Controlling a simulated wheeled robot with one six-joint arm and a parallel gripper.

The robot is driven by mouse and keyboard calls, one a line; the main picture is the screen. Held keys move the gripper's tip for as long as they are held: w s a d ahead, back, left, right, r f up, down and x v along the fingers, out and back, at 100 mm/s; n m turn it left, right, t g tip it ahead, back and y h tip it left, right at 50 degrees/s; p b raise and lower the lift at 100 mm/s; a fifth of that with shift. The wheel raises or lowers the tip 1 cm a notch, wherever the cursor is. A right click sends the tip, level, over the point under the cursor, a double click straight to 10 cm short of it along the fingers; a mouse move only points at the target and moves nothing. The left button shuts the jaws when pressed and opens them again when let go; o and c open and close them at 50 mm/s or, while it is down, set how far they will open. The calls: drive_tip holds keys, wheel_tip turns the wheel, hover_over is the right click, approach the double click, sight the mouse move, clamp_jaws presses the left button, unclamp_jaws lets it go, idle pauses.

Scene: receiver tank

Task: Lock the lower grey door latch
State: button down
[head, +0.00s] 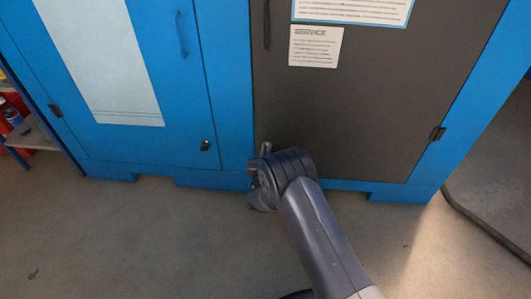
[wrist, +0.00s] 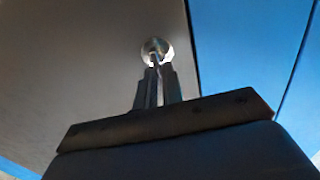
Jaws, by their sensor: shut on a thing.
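The grey door (head: 345,105) is closed in the blue cabinet. The lower grey door latch (head: 265,147) is at the door's lower left edge, mostly hidden by my wrist in the head view. In the wrist view, the latch (wrist: 157,46) shows as a round, shiny metal piece on the grey door beside the blue frame. My gripper (wrist: 157,76) has its dark fingers close together on the latch's handle. My gripper also shows in part in the head view (head: 256,178). The handle's exact angle is hard to tell.
A blue door (head: 175,125) to the left has its own dark latch (head: 205,145). A shelf (head: 32,135) with small items stands at the far left. A dark cable (head: 480,222) lies on the floor at right. The floor in front is clear.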

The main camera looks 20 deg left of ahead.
drive_tip(key=shift+m+b, duration=0.3)
drive_tip(key=shift+m, duration=0.1)
drive_tip(key=m, duration=0.2)
drive_tip(key=m+b, duration=0.1)
drive_tip(key=m, duration=0.2)
drive_tip(key=d+m, duration=0.1)
drive_tip(key=m, duration=0.2)
drive_tip(key=shift+w+f, duration=0.1)
drive_tip(key=shift+f, duration=0.1)
drive_tip(key=m, duration=0.4)
drive_tip(key=shift+d+f+m, duration=0.1)
drive_tip(key=shift+f+m, duration=0.1)
drive_tip(key=shift+m, duration=0.1)
drive_tip(key=shift+f+m, duration=0.15)
drive_tip(key=shift+m, duration=1)
drive_tip(key=shift+f+m, duration=0.1)
drive_tip(key=shift+m, duration=1.05)
drive_tip(key=c, duration=1.5)
unclamp_jaws()
drive_tip(key=shift+c, duration=0.2)
